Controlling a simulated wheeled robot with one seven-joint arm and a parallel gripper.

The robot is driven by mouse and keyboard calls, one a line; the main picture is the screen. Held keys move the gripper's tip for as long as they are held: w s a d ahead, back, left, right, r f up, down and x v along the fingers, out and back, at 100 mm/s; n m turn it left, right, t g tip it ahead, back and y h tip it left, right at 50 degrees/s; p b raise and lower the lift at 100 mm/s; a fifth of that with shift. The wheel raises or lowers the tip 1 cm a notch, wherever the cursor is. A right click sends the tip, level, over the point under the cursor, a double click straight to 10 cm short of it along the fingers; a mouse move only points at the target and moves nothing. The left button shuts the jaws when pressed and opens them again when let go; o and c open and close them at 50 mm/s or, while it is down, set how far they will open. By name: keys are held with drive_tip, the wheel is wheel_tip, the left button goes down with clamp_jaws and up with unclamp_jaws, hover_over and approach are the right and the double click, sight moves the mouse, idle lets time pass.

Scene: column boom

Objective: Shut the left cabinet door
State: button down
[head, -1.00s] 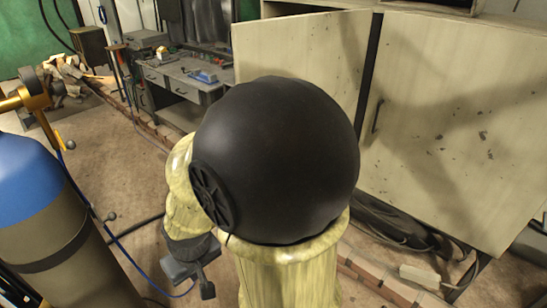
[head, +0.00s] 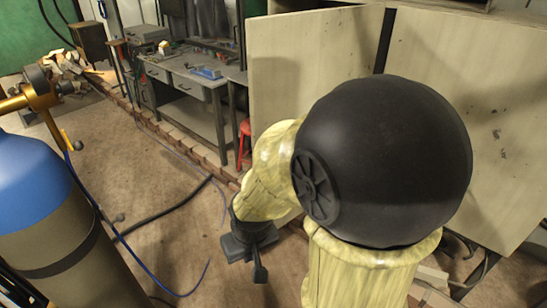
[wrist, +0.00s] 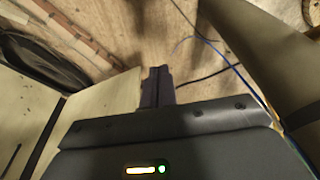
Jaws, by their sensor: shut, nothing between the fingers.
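The left cabinet door (head: 300,60) is a pale panel behind my arm in the head view. A dark gap separates it from the right door (head: 490,110); how far it stands ajar is hard to tell. My arm hides its lower right part. My gripper (head: 260,273) is low, in front of and below the door's left part, pointing down. In the wrist view my gripper's dark fingers (wrist: 158,85) are together and empty. The left door's pale panel (wrist: 105,105) shows just left of the fingers there; contact cannot be made out.
A blue-topped gas cylinder (head: 50,210) stands at the left. A hose (head: 170,208) and a blue cable cross the floor. A low brick edging (head: 190,145) runs past a workbench (head: 190,85) and a red stool (head: 245,138). Brown floor between cylinder and gripper is mostly open.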

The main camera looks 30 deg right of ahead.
drive_tip(key=w+d+f+m+t, duration=0.2)
drive_tip(key=w+d+m+t, duration=0.6)
drive_tip(key=w+d, duration=0.7)
drive_tip(key=s+d+r+m+t+y+b, duration=0.1)
drive_tip(key=d+r+m+t+y, duration=0.2)
drive_tip(key=d+m+t, duration=0.4)
drive_tip(key=shift+s+r+m+y, duration=0.15)
drive_tip(key=shift+r+m+y, duration=0.2)
drive_tip(key=shift+r, duration=0.2)
